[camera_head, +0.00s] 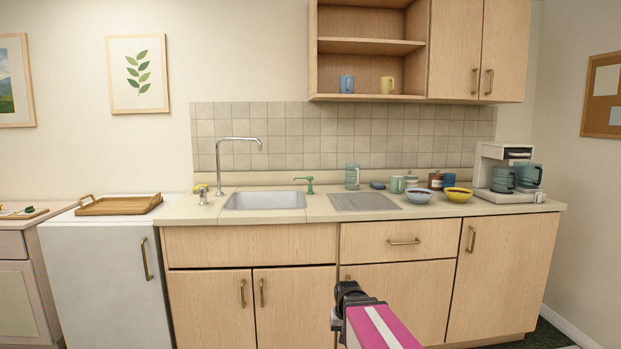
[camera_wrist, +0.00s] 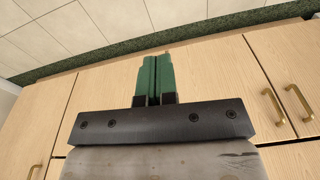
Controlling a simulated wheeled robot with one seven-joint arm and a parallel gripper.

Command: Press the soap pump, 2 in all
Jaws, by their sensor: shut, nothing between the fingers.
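In the head view my arm reaches in from the bottom, in front of the lower cabinets and well below the counter top. It is to the right of the soap pump and far from touching it. My fingertips cannot be made out there. The soap pump is not in the wrist view, which shows cabinet doors with brass handles (camera_wrist: 272,105).
The sink (camera_head: 264,200) has a tall silver faucet (camera_head: 219,165) and a small green tap-like fixture (camera_head: 309,186) at its right. A yellow item (camera_head: 199,187) sits behind the pump. Bowls (camera_head: 420,197), mugs and a coffee maker (camera_head: 494,165) stand right. A wooden tray (camera_head: 118,205) lies left.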

